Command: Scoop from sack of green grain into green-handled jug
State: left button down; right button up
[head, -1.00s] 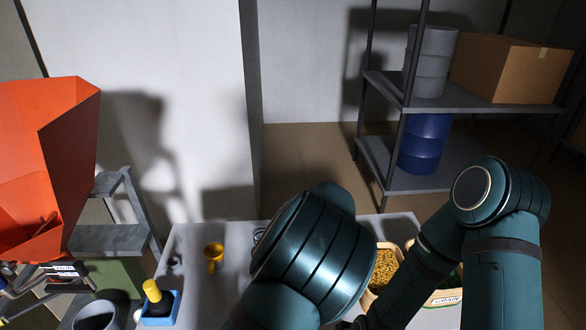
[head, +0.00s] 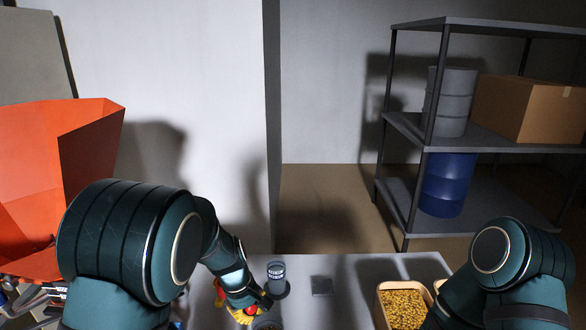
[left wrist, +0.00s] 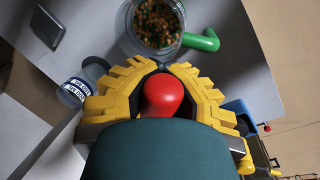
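In the head view my left gripper (head: 246,312) is low over the table, partly hidden by its arm. In the left wrist view its yellow ridged fingers (left wrist: 163,72) curve close around a red rounded thing (left wrist: 163,97); I cannot tell whether they grip it. The clear jug with a green handle (left wrist: 205,41) stands just beyond the fingertips, holding mixed orange and green grains. A sack (head: 384,312) of yellow grain is at the right in the head view. A second container beside it is mostly hidden by my right arm. I cannot pick out the green grain. My right gripper is out of sight.
A labelled clear cup (head: 276,274) stands beside my left gripper. A flat grey device (head: 321,285) lies right of it. A large orange hopper (head: 90,125) is at the left. Shelving (head: 480,133) stands behind. The table (head: 350,268) is bare between device and yellow grain.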

pick_arm(q)
jog(key=s+a+f+m+g+b, duration=0.1)
jog(key=s+a+f+m+b, duration=0.2)
jog(key=s+a+m, duration=0.2)
jog(key=a+m, duration=0.3)
jog(key=shift+s+g+b, duration=0.3)
jog(key=shift+g, duration=0.1)
jog(key=shift+f, duration=0.1)
dwell(1.4)
